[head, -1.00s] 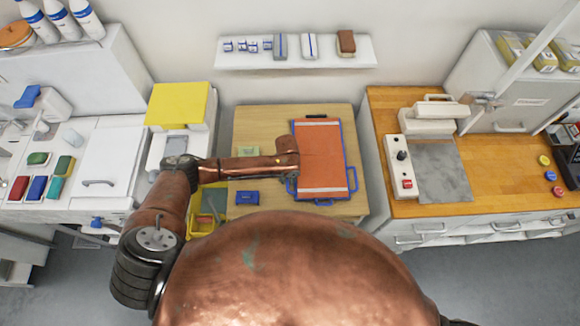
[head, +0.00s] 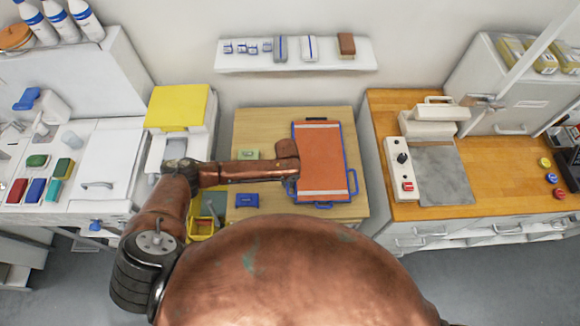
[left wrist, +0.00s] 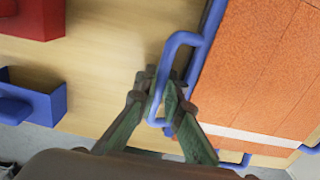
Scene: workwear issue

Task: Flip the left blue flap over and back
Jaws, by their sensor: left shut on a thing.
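An orange panel (head: 320,165) with pale bands at top and bottom lies on the wooden table, framed in blue. The left blue flap (head: 294,140) runs along its left edge, with a looped blue handle that shows in the left wrist view (left wrist: 180,40). My left gripper (left wrist: 163,95) is shut on this handle, one finger on each side. In the head view my left wrist (head: 286,160) covers part of the flap's edge and hides the fingertips. The flap appears to lie along the panel's edge. My right gripper is out of view.
A blue holder (head: 246,200) and a pale green item (head: 248,154) stand on the table (head: 270,122) left of the panel. A yellow bin (head: 202,226) is further left. A wooden counter (head: 385,105) with a control box stands on the right.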

